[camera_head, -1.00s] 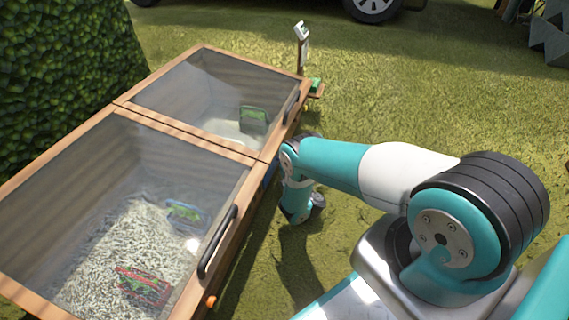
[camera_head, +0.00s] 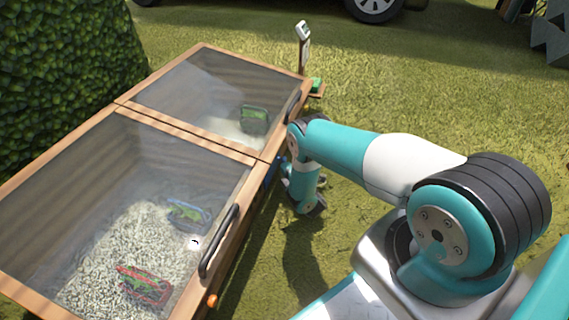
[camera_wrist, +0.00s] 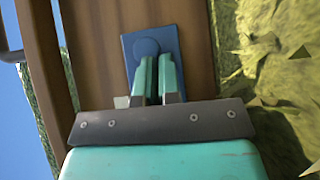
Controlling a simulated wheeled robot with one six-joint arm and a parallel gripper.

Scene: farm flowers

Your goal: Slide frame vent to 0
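The frame vent is a small blue plate (camera_wrist: 171,41) on the wooden side of the cold frame, with a round blue boss on it. In the head view a strip of blue (camera_head: 270,172) shows on the frame's side, near the joint between the two boxes. My gripper (camera_wrist: 157,60) has its two teal fingers close together, with only a narrow dark gap between them. Its tips overlap the lower part of the blue plate in the wrist view; I cannot tell whether they touch it. Nothing shows held between them. In the head view my arm hides the fingertips.
The wooden cold frame (camera_head: 184,137) has two glass lids with black handles (camera_head: 219,241). An orange knob (camera_head: 212,301) sits on the near side. A post with a small display (camera_head: 303,32) stands at the far end. Grass to the right is open.

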